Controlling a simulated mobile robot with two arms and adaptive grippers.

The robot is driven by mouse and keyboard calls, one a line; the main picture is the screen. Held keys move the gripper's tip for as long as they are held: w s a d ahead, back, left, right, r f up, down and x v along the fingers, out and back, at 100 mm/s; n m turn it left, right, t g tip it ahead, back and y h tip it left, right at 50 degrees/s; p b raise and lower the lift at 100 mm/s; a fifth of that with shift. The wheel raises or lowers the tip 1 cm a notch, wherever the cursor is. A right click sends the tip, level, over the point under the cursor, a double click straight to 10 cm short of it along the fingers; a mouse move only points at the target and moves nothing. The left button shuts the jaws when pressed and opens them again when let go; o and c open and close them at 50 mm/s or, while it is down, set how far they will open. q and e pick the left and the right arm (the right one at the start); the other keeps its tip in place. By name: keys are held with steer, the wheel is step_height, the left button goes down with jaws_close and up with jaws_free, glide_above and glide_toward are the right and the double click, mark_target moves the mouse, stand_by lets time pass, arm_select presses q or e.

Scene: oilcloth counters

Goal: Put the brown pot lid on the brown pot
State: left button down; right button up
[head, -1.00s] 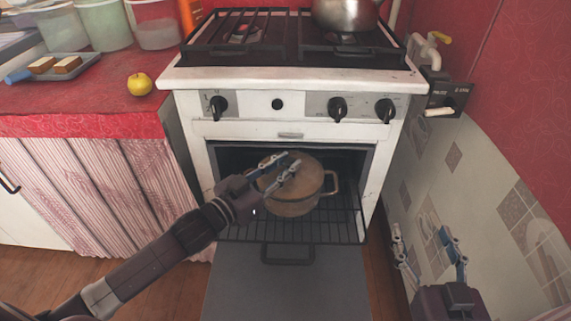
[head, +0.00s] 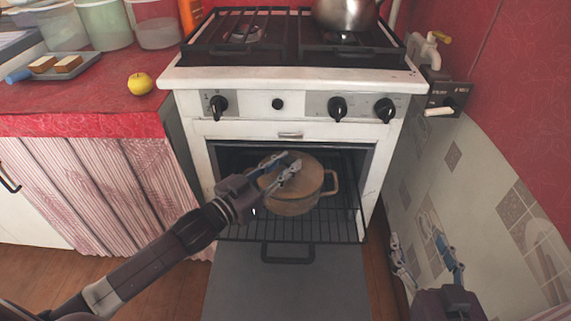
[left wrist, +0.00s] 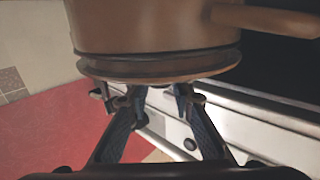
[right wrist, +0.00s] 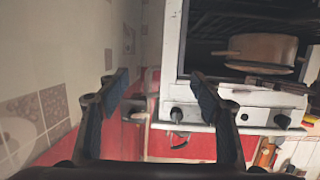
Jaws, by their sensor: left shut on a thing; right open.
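The brown pot (head: 292,207) stands on the pulled-out oven rack, its handle to the right. The brown pot lid (head: 312,169) lies over the pot's mouth, level or nearly so. My left gripper (head: 284,166) is above the lid, shut on its handle, which the fingers hide. The left wrist view, upside down, shows the lid (left wrist: 160,68) close against the rim of the pot (left wrist: 150,25), with a dark line between them; I cannot tell whether it is fully seated. The right wrist view also shows the pot (right wrist: 262,48). My right gripper (head: 422,242) is open and empty, right of the stove.
The oven door (head: 285,285) hangs open below the rack (head: 335,225). A metal pot (head: 345,12) stands on the stove top. The red counter (head: 85,100) at left holds a yellow apple (head: 140,84), a tray (head: 55,67) and several containers. A tiled wall bounds the right side.

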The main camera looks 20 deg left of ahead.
arm_select(q)
steer(key=shift+f, duration=0.1)
arm_select(e)
steer(key=shift+s+f, duration=0.1)
steer(key=shift+f, duration=0.05)
arm_select(q)
steer(key=shift+f, duration=0.2)
arm_select(e)
steer(key=shift+s+d+f+g, duration=0.1)
steer(key=shift+s+f+g, duration=0.1)
steer(key=shift+f, duration=0.15)
steer(key=shift+s+d+f+g, duration=0.1)
steer(key=shift+f+g, duration=0.1)
steer(key=shift+f, duration=0.1)
arm_select(q)
steer(key=c, duration=1.6)
jaws_free()
